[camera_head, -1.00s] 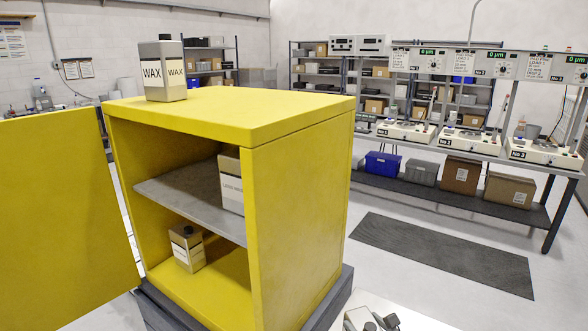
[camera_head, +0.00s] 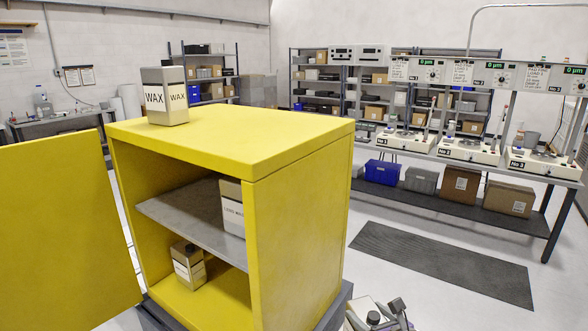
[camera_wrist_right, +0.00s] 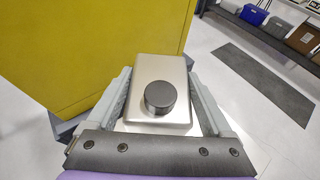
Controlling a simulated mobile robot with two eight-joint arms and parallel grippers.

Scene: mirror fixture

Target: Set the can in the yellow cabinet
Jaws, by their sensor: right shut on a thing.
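The yellow cabinet (camera_head: 295,225) stands open at centre left, its yellow door (camera_head: 60,230) swung out to the left. A grey shelf (camera_head: 190,217) divides its inside. My right gripper (camera_head: 378,318) is low in the head view, right of the cabinet and outside it. In the right wrist view, my right gripper (camera_wrist_right: 160,105) is shut on a metallic can (camera_wrist_right: 160,68) with a dark round cap, seen from above. The can's lower part is hidden. The cabinet's yellow side (camera_wrist_right: 60,50) is at the left there. My left gripper is not in view.
A labelled wax can (camera_head: 165,97) stands on the cabinet top. Another container (camera_head: 233,207) is at the shelf's right, partly hidden by the side wall. A smaller can (camera_head: 188,264) stands on the cabinet floor. A workbench (camera_head: 470,155) is at the back right. The shelf's left part is clear.

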